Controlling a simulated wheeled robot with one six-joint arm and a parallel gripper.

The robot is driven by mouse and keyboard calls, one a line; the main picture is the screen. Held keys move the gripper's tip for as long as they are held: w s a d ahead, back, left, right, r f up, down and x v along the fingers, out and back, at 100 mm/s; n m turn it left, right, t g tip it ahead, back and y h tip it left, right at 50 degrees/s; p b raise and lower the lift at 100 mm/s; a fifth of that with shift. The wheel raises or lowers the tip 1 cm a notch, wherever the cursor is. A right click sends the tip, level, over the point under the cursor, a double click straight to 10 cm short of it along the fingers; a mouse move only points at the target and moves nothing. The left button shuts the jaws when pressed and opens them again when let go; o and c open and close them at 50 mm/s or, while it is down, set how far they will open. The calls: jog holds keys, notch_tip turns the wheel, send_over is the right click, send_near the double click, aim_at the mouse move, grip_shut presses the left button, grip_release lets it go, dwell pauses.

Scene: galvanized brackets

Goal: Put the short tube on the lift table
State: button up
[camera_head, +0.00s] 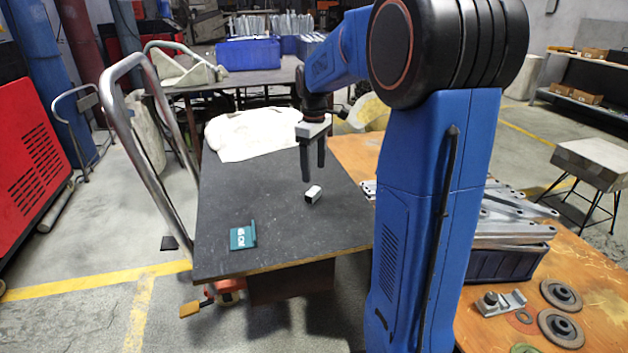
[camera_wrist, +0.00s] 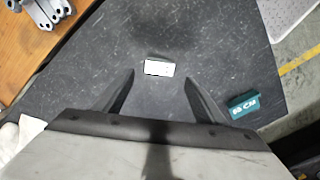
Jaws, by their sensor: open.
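The short tube (camera_head: 313,193) is a small, pale, square-section piece with a dark open end. It lies on the dark top of the lift table (camera_head: 225,210), right of the middle. In the wrist view the tube (camera_wrist: 159,68) lies just beyond the fingertips, roughly centred between them. My gripper (camera_head: 313,173) points down above the table near the tube. Its fingers (camera_wrist: 159,80) are spread with nothing between them. The tube appears apart from both fingers.
A teal labelled block (camera_head: 243,237) lies near the table's front left. A crumpled white cloth (camera_head: 250,135) covers the back end. A chrome push handle (camera_head: 125,115) rises at left. A wooden bench (camera_head: 590,290) with metal brackets (camera_head: 510,215) stands at right. The tabletop around the tube is clear.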

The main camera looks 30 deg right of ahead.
jog(key=s+a+r+m+t, duration=0.1)
jog(key=s+a+r, duration=0.2)
jog(key=s+a, duration=0.3)
jog(key=s+a+r+m+t, duration=0.15)
jog(key=s+a, duration=0.25)
jog(key=s, duration=0.5)
jog(key=s+a+f+m+t, duration=0.1)
jog(key=s+a+f, duration=0.2)
jog(key=s, duration=0.4)
jog(key=s+a+f+m+t, duration=0.1)
jog(key=s+a+f+m, duration=0.1)
jog(key=s, duration=0.6)
jog(key=shift+a+f, duration=0.4)
jog(key=shift+f, duration=0.05)
jog(key=shift+s, duration=0.1)
